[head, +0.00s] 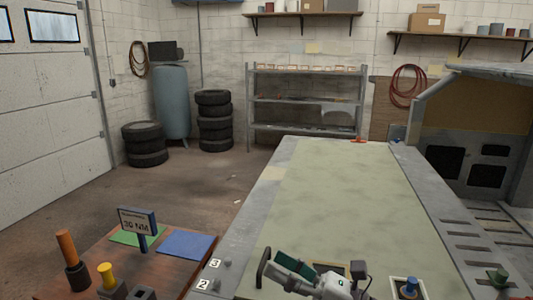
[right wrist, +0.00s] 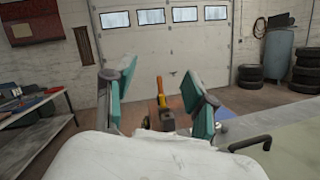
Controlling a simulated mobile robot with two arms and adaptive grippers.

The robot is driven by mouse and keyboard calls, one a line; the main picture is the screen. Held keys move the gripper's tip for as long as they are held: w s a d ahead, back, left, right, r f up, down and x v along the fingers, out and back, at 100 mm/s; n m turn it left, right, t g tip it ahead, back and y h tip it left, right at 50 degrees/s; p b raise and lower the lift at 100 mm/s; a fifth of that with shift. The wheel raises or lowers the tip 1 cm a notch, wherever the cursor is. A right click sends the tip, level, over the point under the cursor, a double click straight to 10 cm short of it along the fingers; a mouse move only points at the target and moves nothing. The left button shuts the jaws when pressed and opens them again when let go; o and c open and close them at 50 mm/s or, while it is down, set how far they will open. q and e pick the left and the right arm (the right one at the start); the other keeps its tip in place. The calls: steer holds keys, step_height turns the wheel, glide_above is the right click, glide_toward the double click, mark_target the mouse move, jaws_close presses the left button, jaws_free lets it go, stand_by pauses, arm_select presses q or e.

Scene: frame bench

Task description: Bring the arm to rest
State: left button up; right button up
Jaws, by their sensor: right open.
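My right gripper (head: 280,271) shows at the bottom of the head view, over the near part of the bench (head: 345,205), pointing left. In the right wrist view its two green-padded fingers (right wrist: 163,88) stand wide apart with nothing held between them. Beyond them, apart from the pads, an orange and yellow upright handle shows in the background. A black bar handle (head: 263,267) stands on the bench close beside the fingertips; it also shows in the right wrist view (right wrist: 250,144). My left gripper is in neither view.
A brown side table at lower left holds a "30 NM" sign (head: 138,223), a blue mat (head: 187,245), a green mat (head: 128,238) and orange- and yellow-handled tools. A blue knob (head: 410,285) stands right of my gripper. The bench's middle is clear.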

steer(key=w+d+f+m+t+h, duration=0.1)
steer(key=d+f+m+t+h, duration=0.1)
steer(key=d+m+t+h, duration=0.75)
steer(key=w+d+f+m+t+h, duration=0.2)
steer(key=f+m+h, duration=0.15)
steer(key=m, duration=1.15)
steer(key=s+d+f+m+g+h, duration=0.4)
steer(key=d+f+m+g+h, duration=0.15)
steer(key=f+m, duration=0.35)
steer(key=s+f+m+g, duration=0.4)
steer(key=s+f+g, duration=0.3)
steer(key=s, duration=0.4)
steer(key=s+f+m+g, duration=0.4)
steer(key=s+f+m, duration=0.1)
steer(key=s+f, duration=0.5)
step_height(320, 180, down, 25)
steer(key=s+g+b, duration=0.1)
steer(key=s+g, duration=0.1)
steer(key=s+d+f, duration=0.2)
steer(key=s+f, duration=0.6)
steer(key=f, duration=0.1)
steer(key=s+d+f+g+b, duration=0.1)
steer(key=s+f, duration=0.8)
steer(key=shift+s+d+f+h, duration=0.25)
steer(key=shift+d+f+h, duration=0.1)
